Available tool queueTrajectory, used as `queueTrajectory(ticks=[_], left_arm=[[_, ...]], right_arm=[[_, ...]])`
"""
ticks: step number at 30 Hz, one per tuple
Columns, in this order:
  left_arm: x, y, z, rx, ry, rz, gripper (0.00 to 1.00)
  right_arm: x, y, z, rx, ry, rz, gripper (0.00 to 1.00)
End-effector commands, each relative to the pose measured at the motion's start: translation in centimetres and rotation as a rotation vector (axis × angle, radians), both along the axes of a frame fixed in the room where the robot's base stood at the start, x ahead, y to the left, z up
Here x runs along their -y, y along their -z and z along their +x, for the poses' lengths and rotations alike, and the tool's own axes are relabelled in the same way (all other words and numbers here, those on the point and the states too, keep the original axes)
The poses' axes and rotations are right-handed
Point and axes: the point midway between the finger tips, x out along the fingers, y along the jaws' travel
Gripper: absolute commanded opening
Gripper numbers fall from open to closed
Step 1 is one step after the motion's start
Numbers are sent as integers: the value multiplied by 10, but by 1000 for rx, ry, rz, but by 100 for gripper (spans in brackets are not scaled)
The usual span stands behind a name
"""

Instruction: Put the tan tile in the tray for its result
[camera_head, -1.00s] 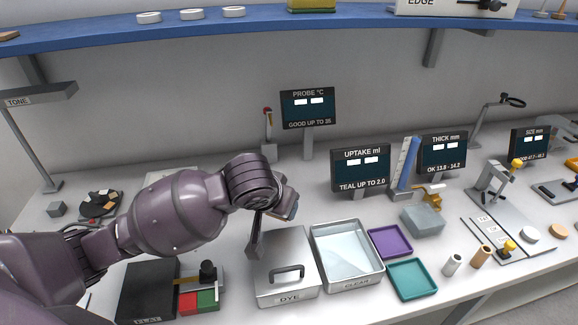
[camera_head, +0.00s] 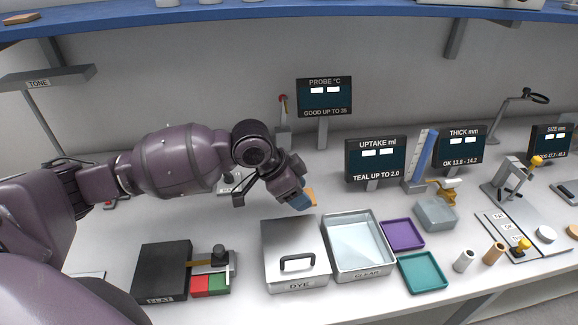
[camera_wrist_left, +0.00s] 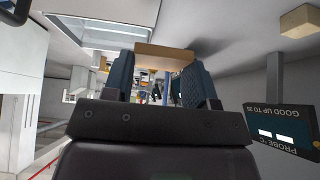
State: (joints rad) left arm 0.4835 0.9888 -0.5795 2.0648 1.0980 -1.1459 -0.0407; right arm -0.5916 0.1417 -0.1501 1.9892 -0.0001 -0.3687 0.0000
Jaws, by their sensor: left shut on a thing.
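The tan tile (camera_head: 311,194) is held between the blue fingertips of my left gripper (camera_head: 300,201), above the table just behind the DYE and CLEAR containers. In the left wrist view the tan tile (camera_wrist_left: 163,52) spans across the tips of the shut left gripper (camera_wrist_left: 160,75). The purple tray (camera_head: 403,234) and the teal tray (camera_head: 423,272) lie to the right of the CLEAR container and look empty. The UPTAKE display (camera_head: 376,159) reads "TEAL UP TO 2.0"; its digits are too small to read. My right gripper is out of view.
The DYE box (camera_head: 297,246) has its handled lid on. The CLEAR container (camera_head: 358,270) is open and holds pale liquid. The PROBE display (camera_head: 324,97) stands behind the gripper. A grey block (camera_head: 436,214) sits behind the purple tray. A black box (camera_head: 161,270) is at front left.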

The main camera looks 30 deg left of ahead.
Motion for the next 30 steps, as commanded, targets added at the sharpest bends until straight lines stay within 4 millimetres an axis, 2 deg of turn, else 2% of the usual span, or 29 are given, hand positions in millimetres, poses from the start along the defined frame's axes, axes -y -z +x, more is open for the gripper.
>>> queueTrajectory(ticks=[11,14,23,30], left_arm=[[0,0,1,0,12,1,25],[-5,1,6,-1,9,2,25],[-41,1,54,-2,5,1,25],[-72,2,95,-2,7,0,25]], right_arm=[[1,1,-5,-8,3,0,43],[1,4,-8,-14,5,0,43],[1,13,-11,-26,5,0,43],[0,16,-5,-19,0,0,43]])
